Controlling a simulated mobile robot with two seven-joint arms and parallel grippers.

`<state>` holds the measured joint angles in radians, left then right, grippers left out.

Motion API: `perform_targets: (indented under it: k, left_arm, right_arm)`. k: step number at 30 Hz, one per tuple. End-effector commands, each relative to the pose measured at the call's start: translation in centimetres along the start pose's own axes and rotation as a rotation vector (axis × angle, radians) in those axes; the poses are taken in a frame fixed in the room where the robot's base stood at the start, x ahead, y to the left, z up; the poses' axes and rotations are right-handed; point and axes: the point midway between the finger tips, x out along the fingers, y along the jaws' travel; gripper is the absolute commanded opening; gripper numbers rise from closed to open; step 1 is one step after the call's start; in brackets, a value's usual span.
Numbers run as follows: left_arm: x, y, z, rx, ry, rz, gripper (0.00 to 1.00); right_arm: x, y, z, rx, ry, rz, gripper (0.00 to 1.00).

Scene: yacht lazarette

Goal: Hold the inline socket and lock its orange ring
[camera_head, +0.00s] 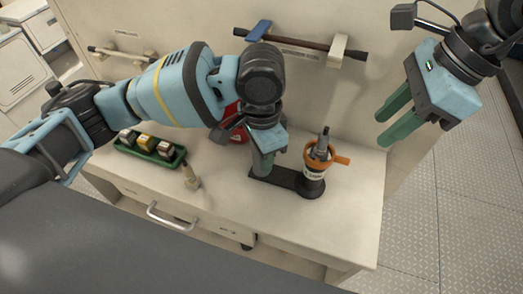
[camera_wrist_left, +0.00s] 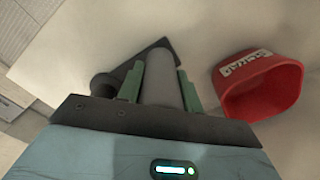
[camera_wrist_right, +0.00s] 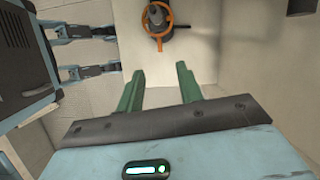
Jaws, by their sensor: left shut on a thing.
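The inline socket (camera_head: 314,176) stands upright on the round end of a dark base plate (camera_head: 283,178), with a pale labelled band on its body. Its orange ring (camera_head: 320,158) sits around the top, a tab pointing right; a grey plug with a dark tip rises through it. The ring also shows in the right wrist view (camera_wrist_right: 157,27). My left gripper (camera_head: 265,160) is shut on a grey upright cylinder (camera_wrist_left: 162,80) over the plate's other end, left of the socket. My right gripper (camera_head: 392,118) is open and empty, above and right of the socket.
A red container (camera_wrist_left: 262,86) stands behind my left gripper. A green tray (camera_head: 150,153) with several small blocks and a small bottle (camera_head: 190,176) are left on the counter. A dark bar (camera_head: 300,44) is on the back wall. The counter front (camera_head: 285,222) is clear.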

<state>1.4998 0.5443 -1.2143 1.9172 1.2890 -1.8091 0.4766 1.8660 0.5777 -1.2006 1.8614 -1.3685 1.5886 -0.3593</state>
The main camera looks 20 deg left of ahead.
Motion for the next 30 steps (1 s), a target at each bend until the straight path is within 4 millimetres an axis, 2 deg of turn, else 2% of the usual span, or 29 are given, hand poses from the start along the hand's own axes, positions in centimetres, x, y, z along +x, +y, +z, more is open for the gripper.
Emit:
perform_targets:
  k: [2, 10, 17, 23, 30]
  left_arm:
    - [-0.1, 0.0, 0.0, 0.0, 0.001, 0.0, 0.03]
    - [-0.1, 0.0, 0.0, 0.0, 0.002, 0.0, 0.03]
    - [-0.1, 0.0, 0.0, 0.0, 0.002, 0.0, 0.03]
    - [-0.1, 0.0, 0.0, 0.0, 0.002, 0.0, 0.03]
    - [-0.1, 0.0, -0.1, 0.0, 0.002, 0.0, 0.03]
  right_arm:
    - [0.0, 0.0, 0.0, 0.0, 0.0, 0.0, 0.35]
    - [0.0, 0.0, 0.0, -0.003, -0.003, 0.001, 0.0]
    - [1.5, 0.5, 0.6, -0.131, -0.116, 0.036, 0.0]
    - [3.3, 1.1, 1.5, -0.367, -0.346, 0.035, 0.0]
    - [4.7, 1.3, 1.8, -0.614, -0.613, -0.085, 0.0]
